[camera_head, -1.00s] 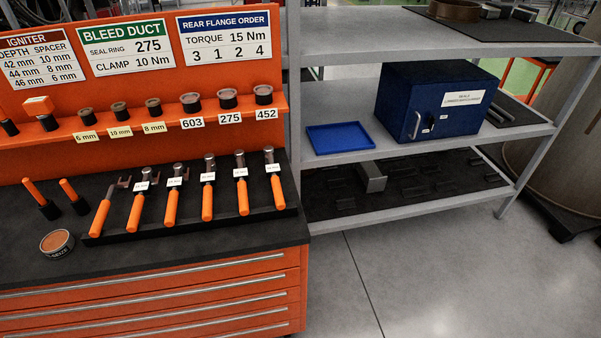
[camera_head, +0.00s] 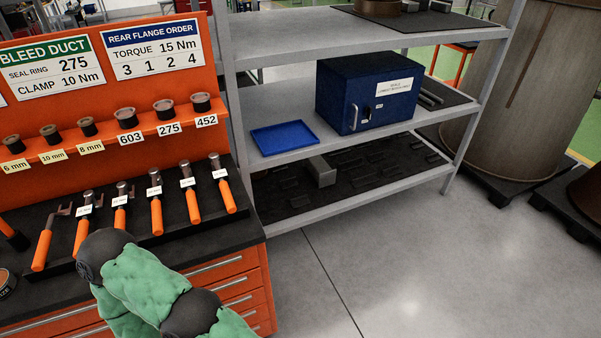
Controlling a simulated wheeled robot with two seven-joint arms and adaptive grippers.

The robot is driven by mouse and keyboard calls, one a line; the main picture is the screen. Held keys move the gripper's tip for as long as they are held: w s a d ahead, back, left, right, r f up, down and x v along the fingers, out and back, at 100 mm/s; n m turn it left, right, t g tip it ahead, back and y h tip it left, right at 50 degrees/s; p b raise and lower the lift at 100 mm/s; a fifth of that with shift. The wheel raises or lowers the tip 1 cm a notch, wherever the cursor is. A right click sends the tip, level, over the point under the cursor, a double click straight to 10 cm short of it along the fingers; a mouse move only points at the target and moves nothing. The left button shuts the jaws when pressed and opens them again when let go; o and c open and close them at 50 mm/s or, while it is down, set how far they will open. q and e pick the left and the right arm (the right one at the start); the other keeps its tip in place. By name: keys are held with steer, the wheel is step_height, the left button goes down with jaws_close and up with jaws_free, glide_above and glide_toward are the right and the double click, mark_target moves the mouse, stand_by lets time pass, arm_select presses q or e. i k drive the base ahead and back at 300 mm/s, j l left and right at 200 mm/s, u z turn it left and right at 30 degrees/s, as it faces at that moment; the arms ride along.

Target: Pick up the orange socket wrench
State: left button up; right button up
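Several orange-handled wrenches stand in a black rack (camera_head: 62,266) on the workbench. The others, including the middle wrench (camera_head: 156,214) and the rightmost wrench (camera_head: 227,194), have rounder grey heads. Their white tags are too small to read, so I cannot tell which is the socket wrench. My green-padded arm reaches in from the bottom, in front of the bench and drawers. Neither gripper is in view.
An orange back panel (camera_head: 193,75) holds signs and a ledge of small sockets and rings above the rack. A grey shelf unit (camera_head: 250,215) to the right holds a blue tray (camera_head: 285,139) and a blue cabinet (camera_head: 340,97).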

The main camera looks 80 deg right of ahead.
mark_target(220, 175)
steer(key=z, duration=2.2)
steer(key=i+l, duration=0.1)
steer(key=l, duration=0.35)
steer(key=i+l, duration=0.15)
steer(key=l, duration=0.3)
steer(key=i+l, duration=0.1)
steer(key=l, duration=0.35)
steer(key=l+u, duration=0.1)
steer(key=u, duration=0.3)
steer(key=l+u, duration=0.15)
steer(key=u, duration=0.2)
steer(key=l+u, duration=0.15)
steer(key=u, duration=0.25)
steer(key=l+u, duration=0.2)
steer(key=u, duration=0.15)
